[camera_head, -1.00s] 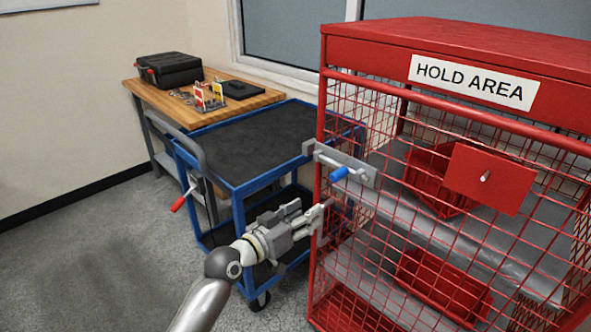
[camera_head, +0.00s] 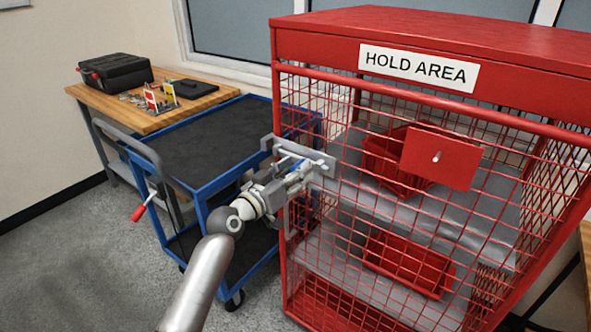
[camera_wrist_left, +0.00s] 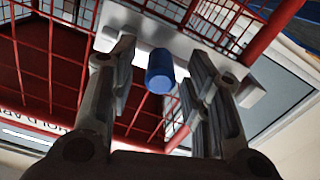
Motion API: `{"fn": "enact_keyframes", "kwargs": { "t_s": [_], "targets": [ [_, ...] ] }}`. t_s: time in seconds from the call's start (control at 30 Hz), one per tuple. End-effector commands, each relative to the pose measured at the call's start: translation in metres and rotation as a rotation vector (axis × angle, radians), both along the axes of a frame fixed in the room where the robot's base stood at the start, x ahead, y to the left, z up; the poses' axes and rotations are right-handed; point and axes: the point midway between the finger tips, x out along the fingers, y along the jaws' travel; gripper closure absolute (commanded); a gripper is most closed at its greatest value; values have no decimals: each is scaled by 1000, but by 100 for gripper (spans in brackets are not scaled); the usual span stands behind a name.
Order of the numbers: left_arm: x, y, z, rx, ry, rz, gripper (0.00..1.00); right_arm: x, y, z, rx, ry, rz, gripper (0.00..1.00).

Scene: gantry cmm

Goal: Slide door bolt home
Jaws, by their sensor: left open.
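The red mesh cage (camera_head: 424,41) has a grey bolt plate (camera_head: 321,172) on its left front edge. The bolt's blue handle (camera_head: 299,166) is mostly hidden behind my left gripper in the head view. In the left wrist view the blue handle (camera_wrist_left: 160,72) sits between the two fingers, with a gap on each side. My left gripper (camera_head: 296,177) is open around the handle; it also shows in the left wrist view (camera_wrist_left: 160,95). I cannot tell how far the bolt is drawn. My right gripper is not in view.
A blue cart (camera_head: 215,146) with a dark top stands left of the cage, close to my left arm. A wooden bench (camera_head: 190,108) with a black case (camera_head: 116,75) is behind it. Red bins (camera_head: 388,163) sit inside the cage. Grey floor is free at the lower left.

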Motion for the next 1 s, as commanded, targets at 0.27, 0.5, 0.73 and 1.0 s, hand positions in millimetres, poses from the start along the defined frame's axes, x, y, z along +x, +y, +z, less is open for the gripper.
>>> {"fn": "enact_keyframes", "kwargs": {
  "t_s": [0.27, 0.5, 0.73, 1.0],
  "targets": [
    [6, -4, 0, 0, 0, 1, 56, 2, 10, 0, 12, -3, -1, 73],
    [5, -4, 0, 0, 0, 1, 69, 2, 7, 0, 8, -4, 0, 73],
    [5, -4, 0, 0, 0, 1, 98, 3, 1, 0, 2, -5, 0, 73],
    [6, -3, -1, 2, 0, 1, 100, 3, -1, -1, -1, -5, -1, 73]
  ]
}}
